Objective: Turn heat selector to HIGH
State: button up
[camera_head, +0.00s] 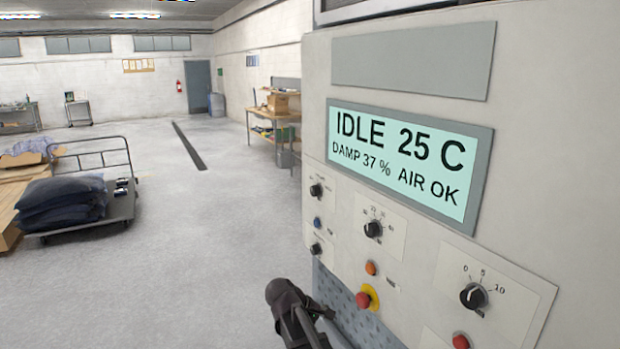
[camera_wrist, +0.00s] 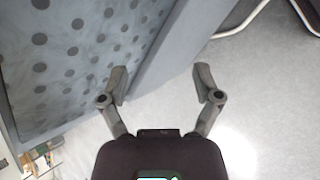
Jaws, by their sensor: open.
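The control panel (camera_head: 405,255) on the washer's front carries several black knobs. One knob (camera_head: 316,190) is at the upper left, one (camera_head: 315,249) at the lower left, one (camera_head: 373,229) in the middle and a larger one (camera_head: 473,295), on a 0-5-10 scale, at the right. The other labels are too small to read, so I cannot tell which knob is the heat selector. My gripper (camera_wrist: 161,80) is open and empty in the wrist view, beside a grey perforated panel (camera_wrist: 75,55). No knob shows between its fingers. A dark part of my arm shows low in the head view, below the panel.
The display (camera_head: 400,155) reads IDLE 25 C, DAMP 37 %, AIR OK. A red button on a yellow base (camera_head: 367,298), an orange button (camera_head: 371,268) and another red button (camera_head: 461,341) sit near the knobs. A loaded cart (camera_head: 90,212) stands left; the floor between is clear.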

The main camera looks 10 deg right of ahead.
jog(key=w+a+r+n+t+h+p, duration=0.1)
jog(key=w+a+r+n+h+p, duration=0.15)
jog(key=r, duration=0.35)
jog(key=w+a+r+n+h+p, duration=0.1)
jog(key=w+r+n+p, duration=0.1)
jog(key=w+r+p, duration=0.3)
jog(key=w+a+r+n+t+h+p, duration=0.1)
jog(key=a+r+n+h+p, duration=0.1)
jog(key=r, duration=0.5)
jog(key=n+t+h+p, duration=0.2)
jog(key=n+h+p, duration=0.2)
jog(key=p, duration=0.4)
send_near(312, 192)
jog(key=shift+y, duration=0.25)
jog(key=v, duration=0.4)
jog(key=shift+s+d+r, duration=0.1)
jog(key=shift+s+r, duration=0.1)
jog(key=shift+s, duration=0.1)
jog(key=shift+d, duration=0.15)
jog(key=x, duration=1.3)
jog(key=shift+w+d+r, duration=0.1)
jog(key=shift+w+d, duration=0.1)
jog(key=shift+w, duration=0.1)
grip_shut()
jog(key=shift+a, duration=0.2)
jog(key=shift+d, duration=0.15)
